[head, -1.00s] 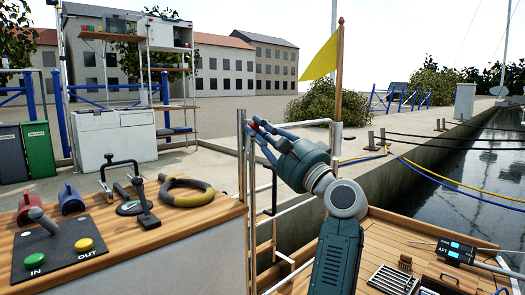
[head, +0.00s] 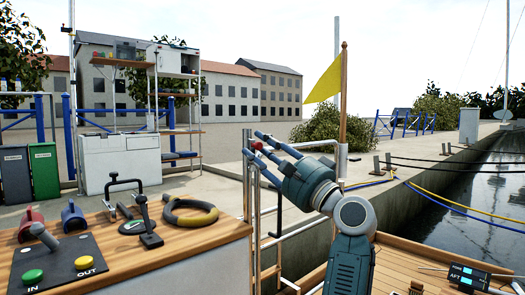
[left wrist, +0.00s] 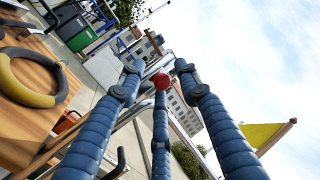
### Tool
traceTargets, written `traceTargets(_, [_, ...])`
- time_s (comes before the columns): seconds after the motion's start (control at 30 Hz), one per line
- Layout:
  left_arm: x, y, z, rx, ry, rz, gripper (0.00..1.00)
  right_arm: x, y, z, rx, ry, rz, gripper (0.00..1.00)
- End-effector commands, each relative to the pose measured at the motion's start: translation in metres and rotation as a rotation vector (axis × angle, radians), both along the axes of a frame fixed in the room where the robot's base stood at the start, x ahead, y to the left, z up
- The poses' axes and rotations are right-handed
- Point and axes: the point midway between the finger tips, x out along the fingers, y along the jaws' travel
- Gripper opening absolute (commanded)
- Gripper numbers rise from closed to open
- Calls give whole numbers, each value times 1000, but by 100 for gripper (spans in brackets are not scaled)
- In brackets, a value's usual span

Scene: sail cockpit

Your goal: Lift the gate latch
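The gate latch appears as a small red ball knob (head: 257,146) at the top of the gate's post, beside the wooden counter. In the left wrist view the red knob (left wrist: 161,81) sits between the tips of my blue fingers. My left gripper (head: 258,148) reaches in from the right of the post with its fingers spread around the knob. In the left wrist view the two outer fingers stand apart from the knob, with sky and building showing in the gaps. The knob covers the tip of the middle finger, so contact there cannot be told. My right gripper is not in view.
The wooden counter (head: 190,236) holds a lever panel (head: 58,262), winch handles and a coiled ring (head: 190,212), left of the gate. A yellow flag (head: 324,82) on a wooden staff stands behind my arm. White rails (head: 300,232) run below it. Water lies at the right.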

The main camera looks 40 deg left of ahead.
Motion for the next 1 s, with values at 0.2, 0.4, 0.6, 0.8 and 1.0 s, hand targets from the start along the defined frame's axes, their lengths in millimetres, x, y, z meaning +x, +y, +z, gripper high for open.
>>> traceTargets(0.2, [1, 0, 0, 1, 2, -2, 34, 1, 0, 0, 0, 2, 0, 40])
traceTargets(0.4, [2, -16, -6, 2, 4, -7, 34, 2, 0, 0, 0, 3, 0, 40])
traceTargets(0.6, [-1, -54, -23, 0, 5, -7, 34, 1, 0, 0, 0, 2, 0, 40])
traceTargets(0.8, [-5, -89, -38, 0, 3, -4, 34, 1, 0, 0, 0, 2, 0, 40])
traceTargets(1.0, [-6, -108, -45, 0, 2, -2, 34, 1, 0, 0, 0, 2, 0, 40])
